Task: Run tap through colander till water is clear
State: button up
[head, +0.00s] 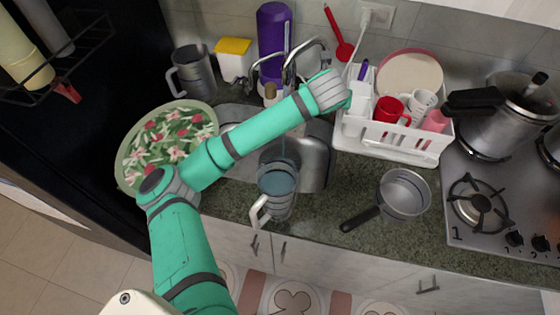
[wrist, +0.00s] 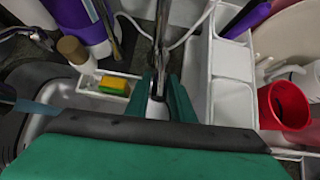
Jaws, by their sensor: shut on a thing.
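My gripper (wrist: 163,92) shows in the wrist view with its green fingers closed around an upright metal rod (wrist: 161,45), which looks like part of the tap. In the head view the tap (head: 290,68) stands at the back of the sink, and my wrist covers the fingers. A bluish stream of water (head: 283,146) falls from the tap. A grey jug with a pale handle (head: 277,184) is under the stream, at the front of the steel sink (head: 316,158), and holds bluish water. I cannot make out a colander.
A floral round tray (head: 140,167) lies left of the sink. A white dish rack (head: 392,150) with a red mug (head: 390,109) stands close at the right. A small pan (head: 404,193) sits on the counter before the stove (head: 508,220). A purple bottle (head: 274,35) stands behind the sink.

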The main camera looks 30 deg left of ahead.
jog(key=shift+s+d+f, duration=0.1)
jog(key=shift+s+f, duration=0.1)
jog(key=shift+f, duration=0.3)
jog(key=shift+s+d+f, duration=0.1)
jog(key=shift+s+f, duration=0.1)
jog(key=shift+f, duration=0.3)
jog(key=shift+s+f, duration=0.1)
jog(key=shift+f, duration=0.1)
jog(key=o, duration=0.9)
jog(key=shift+v, duration=3.5)
jog(key=shift+r, duration=0.1)
